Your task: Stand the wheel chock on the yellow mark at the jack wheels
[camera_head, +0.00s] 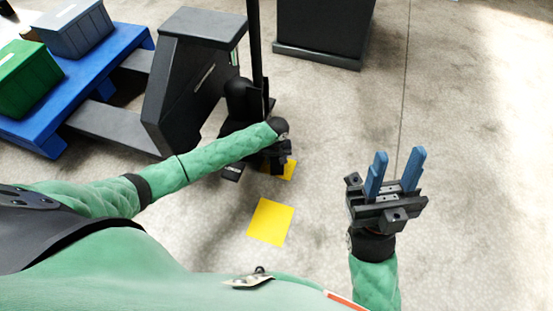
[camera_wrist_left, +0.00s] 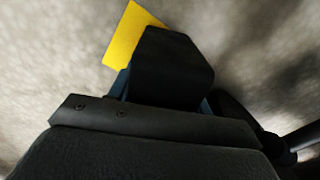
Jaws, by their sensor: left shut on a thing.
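My left gripper (camera_head: 278,158) is at the foot of the pallet jack (camera_head: 193,80), by its wheels, over a yellow mark (camera_head: 291,170) that it partly hides. In the left wrist view it is shut on a black block, the wheel chock (camera_wrist_left: 172,68), held between blue fingers. A yellow patch (camera_wrist_left: 125,38) shows just beyond the chock there. Whether the chock touches the floor cannot be told. A second yellow square (camera_head: 270,222) lies bare on the floor nearer me. My right gripper (camera_head: 397,165) is open and empty, out to the right.
A blue pallet (camera_head: 70,112) with a green bin (camera_head: 28,78) and a grey bin (camera_head: 75,28) stands at the left on the jack's forks. A dark cabinet (camera_head: 322,30) stands at the back. The floor at the right is clear.

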